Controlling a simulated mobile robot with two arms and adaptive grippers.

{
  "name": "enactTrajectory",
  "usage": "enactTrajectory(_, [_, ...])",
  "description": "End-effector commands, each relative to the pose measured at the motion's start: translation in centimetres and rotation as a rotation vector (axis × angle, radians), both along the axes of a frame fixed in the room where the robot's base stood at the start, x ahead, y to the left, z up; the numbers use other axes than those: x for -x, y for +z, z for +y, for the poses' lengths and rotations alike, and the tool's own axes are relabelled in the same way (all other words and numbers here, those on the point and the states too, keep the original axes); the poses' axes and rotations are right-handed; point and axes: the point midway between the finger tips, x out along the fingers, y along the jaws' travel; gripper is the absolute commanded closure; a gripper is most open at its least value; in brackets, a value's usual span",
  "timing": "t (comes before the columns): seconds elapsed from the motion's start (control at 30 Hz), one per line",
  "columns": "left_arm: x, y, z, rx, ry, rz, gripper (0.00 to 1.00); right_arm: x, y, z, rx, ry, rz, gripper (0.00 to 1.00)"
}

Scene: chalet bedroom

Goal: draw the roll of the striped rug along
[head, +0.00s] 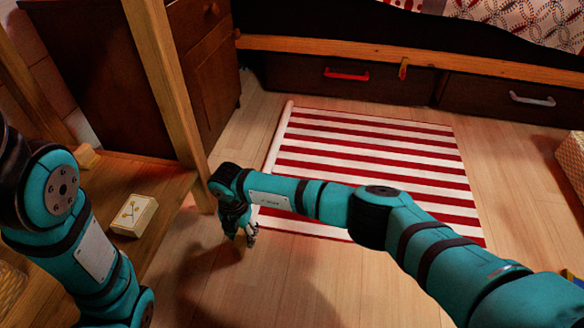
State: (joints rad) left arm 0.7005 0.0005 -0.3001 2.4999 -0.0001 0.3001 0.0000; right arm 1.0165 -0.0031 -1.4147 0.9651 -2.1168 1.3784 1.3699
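The striped rug (370,152), red and white, lies flat on the wooden floor in front of the bed. A narrow pale roll (280,138) runs along its left edge. My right arm reaches across the rug's near part from the right and hides some of it. My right gripper (247,238) points down near the rug's near left corner, by the near end of the roll. Its fingers are small and dark here, and I cannot tell whether they touch anything. My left arm is at the left, and its gripper is out of the picture.
A wooden shelf or desk (160,185) with a post stands left, carrying a small box (134,215). A dark cabinet (200,60) stands behind it. The bed's drawers (350,82) close off the back. A woven basket (572,160) is at the right edge. Bare floor lies right of the rug.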

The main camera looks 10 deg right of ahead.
Motion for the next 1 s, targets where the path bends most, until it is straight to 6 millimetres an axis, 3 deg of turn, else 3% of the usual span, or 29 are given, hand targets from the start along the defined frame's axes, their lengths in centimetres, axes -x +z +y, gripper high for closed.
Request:
enactTrajectory(0.1, [0.0,0.0,0.0,0.000,0.000,0.000,0.41,0.0,0.0,0.0,0.001,0.000,0.000,0.42])
enactTrajectory(0.43, [0.0,0.6,0.0,0.000,0.000,0.001,0.41,0.0,0.7,0.0,0.001,0.000,0.001,0.42])
enactTrajectory(0.9, [0.0,7.5,0.0,0.001,0.000,0.001,0.41,0.0,7.6,0.0,0.001,0.000,0.002,0.42])
enactTrajectory(1.0, [0.1,8.2,0.0,0.000,0.000,-0.002,0.41,0.1,8.2,0.0,0.001,0.000,0.002,0.42])
